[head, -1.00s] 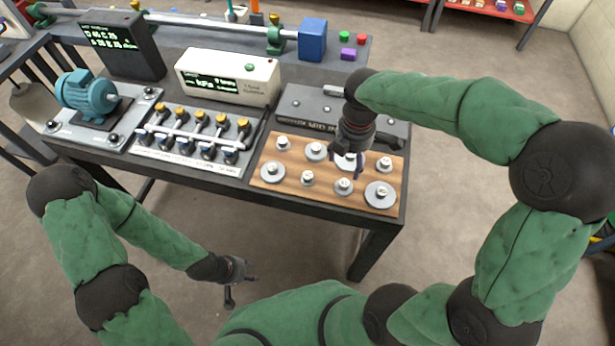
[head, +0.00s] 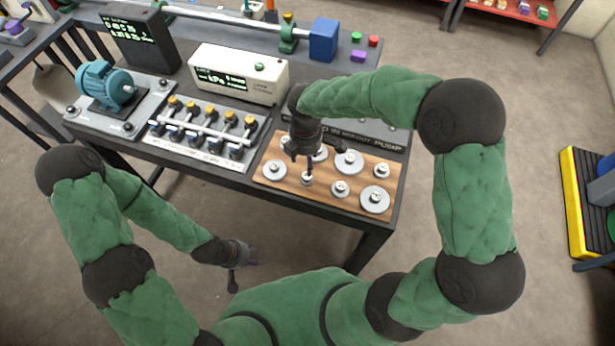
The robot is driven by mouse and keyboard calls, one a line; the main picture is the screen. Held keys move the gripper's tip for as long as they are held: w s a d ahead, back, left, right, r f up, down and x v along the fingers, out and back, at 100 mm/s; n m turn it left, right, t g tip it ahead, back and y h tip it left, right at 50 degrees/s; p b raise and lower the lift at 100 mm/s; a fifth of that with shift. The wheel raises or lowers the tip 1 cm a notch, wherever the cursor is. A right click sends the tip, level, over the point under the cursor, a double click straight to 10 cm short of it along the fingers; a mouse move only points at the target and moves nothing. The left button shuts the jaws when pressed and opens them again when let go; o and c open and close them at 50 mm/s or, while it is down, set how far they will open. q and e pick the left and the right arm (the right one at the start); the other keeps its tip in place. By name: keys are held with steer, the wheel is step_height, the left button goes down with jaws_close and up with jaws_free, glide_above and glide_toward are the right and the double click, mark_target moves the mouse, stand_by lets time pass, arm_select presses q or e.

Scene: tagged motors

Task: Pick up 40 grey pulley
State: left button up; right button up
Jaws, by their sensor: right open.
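Several grey pulleys stand on a wooden board (head: 268,190) on the bench; their number tags are too small to read, so I cannot tell which is 40. My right gripper (head: 308,166) points down over the board, open, its fingers just above or around a small front-row pulley (head: 307,178). Contact is not clear. Behind are more pulleys, including a large one (head: 349,162); some are partly hidden by my gripper. My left gripper (head: 240,270) hangs low before the bench.
Left of the board is a valve manifold (head: 205,130), then a blue motor (head: 105,85) on a plate. A white gauge box (head: 238,75) stands behind. A dark pump block (head: 370,132) lies behind the board, partly covered by my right arm.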

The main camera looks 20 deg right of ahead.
mark_target(307, 178)
step_height(307, 178, down, 3)
steer(key=shift+f+b, duration=0.1)
steer(key=shift+b, duration=0.2)
steer(key=f, duration=0.1)
steer(key=f+b, duration=0.1)
steer(key=f, duration=0.3)
steer(key=shift+s+a+b, duration=0.1)
steer(key=shift+s+b, duration=0.15)
steer(key=shift+b, duration=0.15)
jaws_close()
